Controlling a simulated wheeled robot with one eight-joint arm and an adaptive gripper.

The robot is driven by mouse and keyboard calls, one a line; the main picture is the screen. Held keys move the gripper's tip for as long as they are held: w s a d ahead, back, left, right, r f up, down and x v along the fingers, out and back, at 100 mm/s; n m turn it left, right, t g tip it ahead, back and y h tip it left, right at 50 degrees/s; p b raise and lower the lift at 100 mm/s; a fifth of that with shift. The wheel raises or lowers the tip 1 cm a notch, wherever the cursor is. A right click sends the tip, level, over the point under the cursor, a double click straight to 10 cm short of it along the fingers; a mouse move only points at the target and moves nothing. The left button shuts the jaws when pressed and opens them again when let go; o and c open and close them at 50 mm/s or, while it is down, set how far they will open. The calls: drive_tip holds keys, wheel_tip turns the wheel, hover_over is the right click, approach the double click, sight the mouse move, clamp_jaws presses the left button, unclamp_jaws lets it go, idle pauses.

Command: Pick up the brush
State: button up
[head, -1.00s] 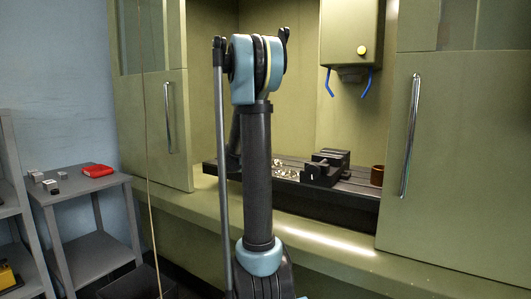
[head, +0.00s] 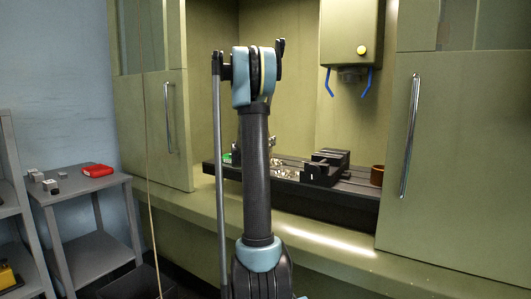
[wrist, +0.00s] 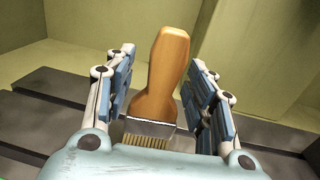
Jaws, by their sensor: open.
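The brush (wrist: 160,75) shows in the wrist view, with an orange-brown wooden handle, a metal band and pale bristles. Its handle points up the picture and its bristles are partly hidden by my gripper's body. My gripper (wrist: 166,66) is open, with one blue-padded finger on each side of the brush. In the head view my arm hides the gripper, and I cannot make out the brush.
A dark slotted machine bed (head: 348,194) carries a black vise (head: 324,168), metal shavings (head: 284,173) and a brown cup (head: 377,175). A green item (head: 227,157) lies left of my arm. The machine head (head: 351,35) with blue nozzles hangs above. Sliding doors (head: 455,150) flank the opening.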

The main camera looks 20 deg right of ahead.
clamp_jaws()
